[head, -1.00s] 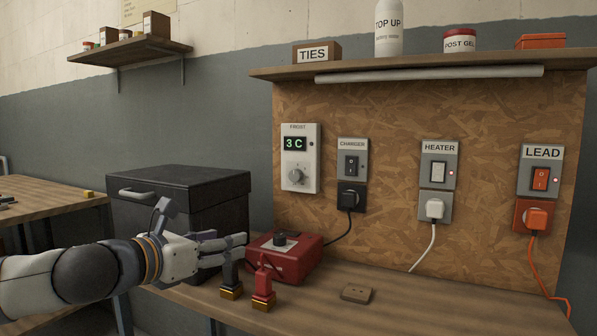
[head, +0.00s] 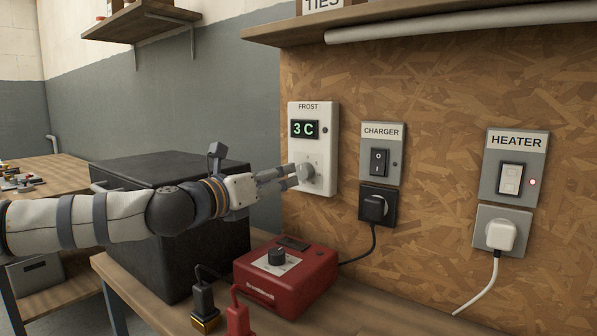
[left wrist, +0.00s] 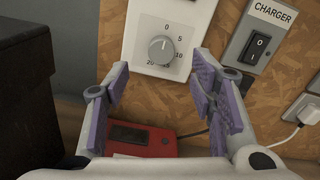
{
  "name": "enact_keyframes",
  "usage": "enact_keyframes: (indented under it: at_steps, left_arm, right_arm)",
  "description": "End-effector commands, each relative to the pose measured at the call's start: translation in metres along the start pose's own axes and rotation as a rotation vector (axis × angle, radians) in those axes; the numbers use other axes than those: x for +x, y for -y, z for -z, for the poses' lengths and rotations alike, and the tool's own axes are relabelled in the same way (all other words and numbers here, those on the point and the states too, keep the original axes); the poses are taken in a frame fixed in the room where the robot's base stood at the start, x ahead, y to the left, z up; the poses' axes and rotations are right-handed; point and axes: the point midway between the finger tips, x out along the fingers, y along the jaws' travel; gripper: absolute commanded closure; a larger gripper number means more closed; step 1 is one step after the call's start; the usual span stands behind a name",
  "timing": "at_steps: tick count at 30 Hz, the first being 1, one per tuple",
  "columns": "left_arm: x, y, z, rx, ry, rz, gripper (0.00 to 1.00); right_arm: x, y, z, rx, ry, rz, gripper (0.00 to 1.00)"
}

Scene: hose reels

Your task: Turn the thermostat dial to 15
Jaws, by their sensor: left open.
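The thermostat is a white wall box labelled FROST (head: 313,125), with a green display (head: 305,129) reading 3 C. Its round grey dial (head: 307,173) sits below the display. My left gripper (head: 290,177) is at the dial's left in the head view. In the left wrist view its open fingers (left wrist: 162,90) stand apart, below and to either side of the dial, with nothing between them. My right gripper is not seen.
A red charger box (head: 287,283) with a black knob sits on the bench below. Charger (head: 381,152) and heater (head: 515,168) switches with plugs are to the right. A shelf (head: 430,25) runs above.

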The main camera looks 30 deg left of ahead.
Motion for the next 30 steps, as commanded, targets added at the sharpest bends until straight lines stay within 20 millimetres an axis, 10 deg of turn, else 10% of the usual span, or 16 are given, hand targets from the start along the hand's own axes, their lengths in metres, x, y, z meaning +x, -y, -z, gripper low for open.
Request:
enact_keyframes:
  at_steps: [9,20,27,30]
  left_arm:
    - [0.071,-0.001,0.014,-0.002,-0.019,0.0,0.49]
    - [0.08,0.002,0.003,-0.005,-0.004,0.005,0.49]
    - [0.079,0.002,0.003,-0.005,-0.004,0.004,0.97]
    - [0.079,0.002,0.003,-0.005,-0.004,0.004,0.98]
  right_arm:
    - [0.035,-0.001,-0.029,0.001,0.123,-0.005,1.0]
    - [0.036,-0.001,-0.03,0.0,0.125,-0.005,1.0]
    - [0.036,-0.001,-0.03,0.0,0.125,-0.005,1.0]
    - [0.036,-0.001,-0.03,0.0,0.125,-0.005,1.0]
